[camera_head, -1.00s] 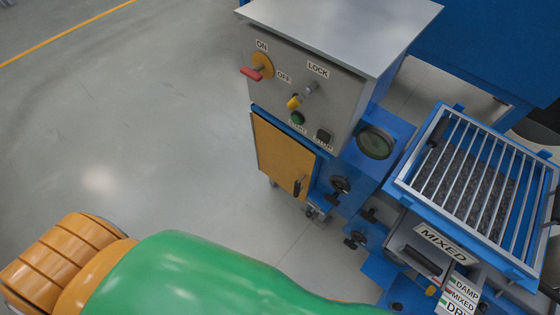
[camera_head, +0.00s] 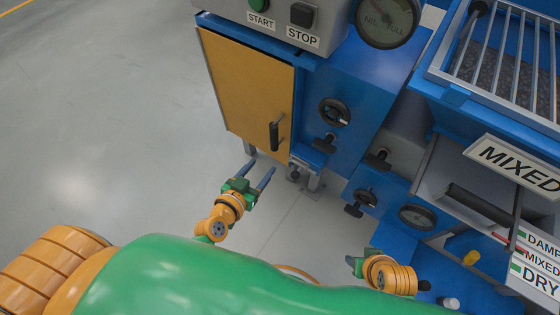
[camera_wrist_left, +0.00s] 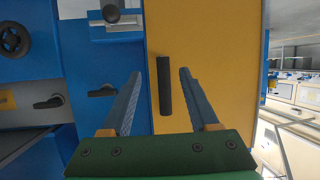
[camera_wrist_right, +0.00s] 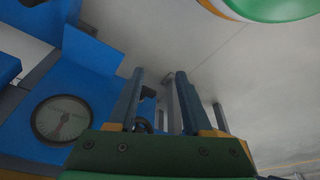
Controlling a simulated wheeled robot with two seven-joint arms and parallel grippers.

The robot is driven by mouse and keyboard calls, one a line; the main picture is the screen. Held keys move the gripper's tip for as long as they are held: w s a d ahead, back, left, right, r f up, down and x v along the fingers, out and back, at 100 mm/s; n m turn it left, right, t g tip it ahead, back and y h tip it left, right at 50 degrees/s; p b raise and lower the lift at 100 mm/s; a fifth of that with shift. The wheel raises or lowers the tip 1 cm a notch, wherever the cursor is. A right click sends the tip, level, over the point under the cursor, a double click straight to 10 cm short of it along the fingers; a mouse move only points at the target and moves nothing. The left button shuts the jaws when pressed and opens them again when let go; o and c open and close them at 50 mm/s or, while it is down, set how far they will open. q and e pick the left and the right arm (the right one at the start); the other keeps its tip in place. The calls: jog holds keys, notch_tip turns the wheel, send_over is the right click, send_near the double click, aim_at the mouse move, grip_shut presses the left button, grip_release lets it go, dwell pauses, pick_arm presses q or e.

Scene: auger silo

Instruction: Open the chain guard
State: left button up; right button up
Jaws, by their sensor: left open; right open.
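The chain guard appears to be the yellow-orange door panel (camera_head: 247,88) on the blue machine's side, and it looks shut. It has a black upright bar handle (camera_head: 274,136) near its lower right edge. My left gripper (camera_head: 257,174) is open and empty, below the handle in the head view. In the left wrist view the handle (camera_wrist_left: 164,86) stands between and beyond the two open fingers (camera_wrist_left: 157,98), with the panel (camera_wrist_left: 222,60) behind it. My right gripper (camera_wrist_right: 158,95) is open and empty, low by the machine; in the head view its fingers are mostly hidden.
Black knobs (camera_head: 335,112) and small latches stick out of the blue housing (camera_head: 345,75) right of the panel. A gauge (camera_wrist_right: 62,119) is close to the right gripper. A barred hopper (camera_head: 500,60) and MIXED drawer stand at the right. The floor at left is clear.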

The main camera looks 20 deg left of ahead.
aim_at(272, 136)
pick_arm(q)
jog(key=w+r+t+b, duration=0.1)
jog(key=r+t+b, duration=0.1)
jog(key=w+r+t+b, duration=0.2)
jog(key=b, duration=0.1)
jog(key=shift+w+d+b, duration=0.2)
jog(key=shift+w+b, duration=0.05)
jog(key=shift+b, duration=0.05)
jog(key=w, duration=0.4)
jog(key=w+d, duration=0.1)
jog(key=w, duration=0.1)
jog(key=shift+w+r+p, duration=0.15)
jog(key=shift+w+p, duration=0.05)
jog(key=shift+p, duration=0.15)
pick_arm(e)
jog(key=shift+s+d+f, duration=0.25)
jog(key=shift+d+f, duration=0.4)
jog(key=shift+f, duration=0.2)
pick_arm(q)
grip_shut()
